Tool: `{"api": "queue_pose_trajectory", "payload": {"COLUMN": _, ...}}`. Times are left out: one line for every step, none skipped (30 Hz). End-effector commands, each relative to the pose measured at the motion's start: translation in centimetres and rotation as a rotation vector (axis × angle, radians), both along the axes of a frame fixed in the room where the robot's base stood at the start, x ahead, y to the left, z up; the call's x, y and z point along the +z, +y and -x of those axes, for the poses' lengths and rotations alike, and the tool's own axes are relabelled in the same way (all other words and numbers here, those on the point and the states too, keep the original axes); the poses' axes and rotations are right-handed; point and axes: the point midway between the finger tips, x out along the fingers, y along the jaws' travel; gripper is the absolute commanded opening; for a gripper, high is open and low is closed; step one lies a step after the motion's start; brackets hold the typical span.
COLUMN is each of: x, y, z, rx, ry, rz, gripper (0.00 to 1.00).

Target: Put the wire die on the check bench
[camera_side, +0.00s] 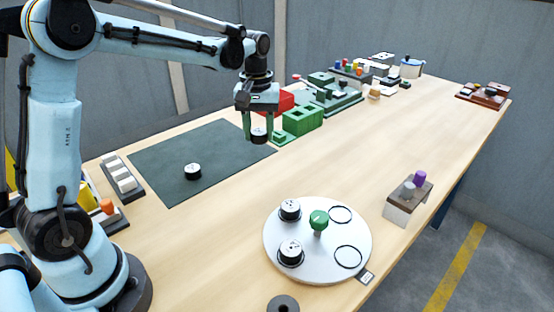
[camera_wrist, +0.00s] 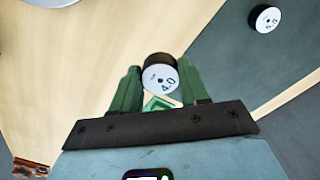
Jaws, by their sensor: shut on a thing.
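My gripper (camera_side: 258,128) is above the right corner of the dark green mat (camera_side: 165,160), its green fingers pointing down. It is shut on a short dark wire die (camera_side: 259,137) with a white face. In the wrist view that die (camera_wrist: 160,78) sits between the fingertips and its label seems to read 4.0. Another wire die (camera_side: 193,171) rests on the mat, also in the wrist view (camera_wrist: 265,18). Two more dies (camera_side: 290,209) (camera_side: 291,251) sit on a round white plate (camera_side: 318,274). I cannot tell which surface is the check bench.
The white plate has a green knob (camera_side: 319,220) and two empty black rings (camera_side: 340,214) (camera_side: 348,256). A block with purple and grey pegs (camera_side: 408,196) stands right. Bare wood lies between.

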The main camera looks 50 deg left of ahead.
Motion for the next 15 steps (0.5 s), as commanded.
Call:
{"api": "queue_pose_trajectory", "payload": {"x": -0.1, "y": 0.7, "z": 0.1, "rx": 0.017, "ry": 0.000, "rz": 0.000, "gripper": 0.03}}
{"api": "queue_pose_trajectory", "payload": {"x": -0.1, "y": 1.1, "z": 0.1, "rx": 0.023, "ry": 0.000, "rz": 0.000, "gripper": 0.03}}
{"api": "queue_pose_trajectory", "payload": {"x": -0.3, "y": 1.5, "z": 0.1, "rx": 0.028, "ry": 0.000, "rz": 0.000, "gripper": 0.03}}
{"api": "queue_pose_trajectory", "payload": {"x": -0.5, "y": 1.9, "z": 0.0, "rx": 0.031, "ry": 0.000, "rz": 0.000, "gripper": 0.03}}
{"api": "queue_pose_trajectory", "payload": {"x": -0.7, "y": 2.4, "z": 0.0, "rx": 0.033, "ry": 0.000, "rz": 0.000, "gripper": 0.03}}
{"api": "queue_pose_trajectory", "payload": {"x": -1.1, "y": 3.0, "z": 0.0, "rx": 0.035, "ry": 0.000, "rz": 0.000, "gripper": 0.03}}
{"api": "queue_pose_trajectory", "payload": {"x": -1.4, "y": 3.6, "z": -0.1, "rx": 0.035, "ry": 0.000, "rz": 0.000, "gripper": 0.03}}
{"api": "queue_pose_trajectory", "payload": {"x": -1.8, "y": 4.2, "z": -0.1, "rx": 0.035, "ry": 0.000, "rz": 0.000, "gripper": 0.03}}
{"api": "queue_pose_trajectory", "payload": {"x": -2.3, "y": 5.0, "z": -0.3, "rx": 0.035, "ry": 0.000, "rz": 0.000, "gripper": 0.03}}
{"api": "queue_pose_trajectory", "payload": {"x": -2.7, "y": 5.7, "z": -0.3, "rx": 0.035, "ry": 0.000, "rz": 0.000, "gripper": 0.03}}
{"api": "queue_pose_trajectory", "payload": {"x": -3.1, "y": 6.3, "z": -0.3, "rx": 0.035, "ry": 0.000, "rz": 0.000, "gripper": 0.03}}
{"api": "queue_pose_trajectory", "payload": {"x": -3.5, "y": 7.1, "z": -0.4, "rx": 0.035, "ry": 0.000, "rz": 0.000, "gripper": 0.03}}
{"api": "queue_pose_trajectory", "payload": {"x": -3.9, "y": 7.7, "z": -0.5, "rx": 0.034, "ry": 0.000, "rz": 0.000, "gripper": 0.03}}
{"api": "queue_pose_trajectory", "payload": {"x": -4.3, "y": 8.4, "z": -0.5, "rx": 0.034, "ry": 0.000, "rz": 0.000, "gripper": 0.03}}
{"api": "queue_pose_trajectory", "payload": {"x": -4.8, "y": 9.1, "z": -0.6, "rx": 0.034, "ry": 0.000, "rz": 0.000, "gripper": 0.03}}
